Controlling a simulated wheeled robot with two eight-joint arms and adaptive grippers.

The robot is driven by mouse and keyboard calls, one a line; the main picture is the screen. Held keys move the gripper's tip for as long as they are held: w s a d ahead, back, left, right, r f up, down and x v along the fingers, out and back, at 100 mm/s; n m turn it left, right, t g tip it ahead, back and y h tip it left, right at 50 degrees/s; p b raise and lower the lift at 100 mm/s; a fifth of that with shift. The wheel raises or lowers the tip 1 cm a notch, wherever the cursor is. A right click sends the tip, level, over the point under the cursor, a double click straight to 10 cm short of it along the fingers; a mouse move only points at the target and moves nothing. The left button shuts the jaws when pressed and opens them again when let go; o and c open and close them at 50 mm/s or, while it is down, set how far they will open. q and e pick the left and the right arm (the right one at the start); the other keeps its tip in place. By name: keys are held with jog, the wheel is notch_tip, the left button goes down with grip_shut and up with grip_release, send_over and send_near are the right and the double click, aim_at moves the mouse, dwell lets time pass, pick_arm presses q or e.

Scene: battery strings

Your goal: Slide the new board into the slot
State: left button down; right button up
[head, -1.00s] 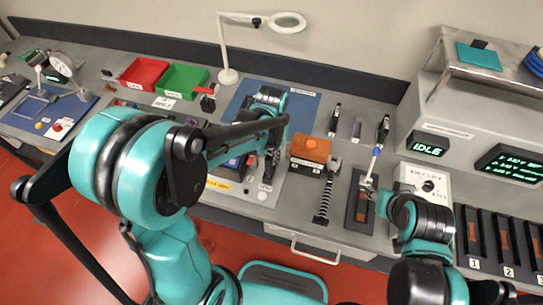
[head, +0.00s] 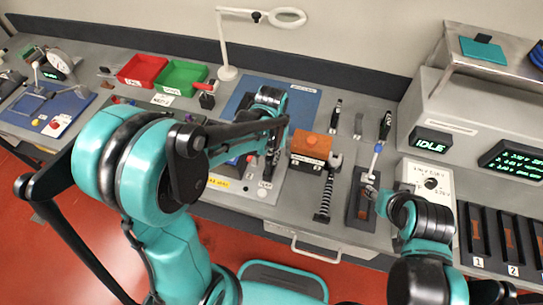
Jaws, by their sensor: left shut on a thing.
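My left gripper (head: 268,168) points down over the blue mat (head: 305,105) and a grey fixture plate (head: 285,190). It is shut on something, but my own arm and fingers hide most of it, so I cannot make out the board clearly. A small blue part (head: 234,161) shows beside the fingers. My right gripper (head: 374,187) is at the dark tray with a brown inside (head: 361,208), close to a blue-shafted tool (head: 375,158). Its fingers are too small and covered to tell whether they are open. I cannot tell which opening is the board's slot.
An orange-topped block (head: 311,144) stands right of my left gripper, with a dark ribbed tool (head: 325,198) in front. Red (head: 143,71) and green (head: 182,78) bins are behind. Numbered dark bays (head: 508,235) and an IDLE display (head: 432,142) are at right. A magnifier lamp (head: 228,50) stands at the back.

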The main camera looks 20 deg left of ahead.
pick_arm(q)
jog(key=c, duration=1.5)
grip_release()
notch_tip(320, 180, up, 12)
jog(key=shift+s+a, duration=0.15)
jog(key=shift+s, duration=0.2)
jog(key=s+a+f+t+b, duration=0.2)
jog(key=s+a+f+t, duration=0.1)
jog(key=s+t, duration=0.4)
jog(key=shift+s+a+f+b, duration=0.35)
jog(key=shift+s+a, duration=0.35)
jog(key=shift+s, duration=0.6)
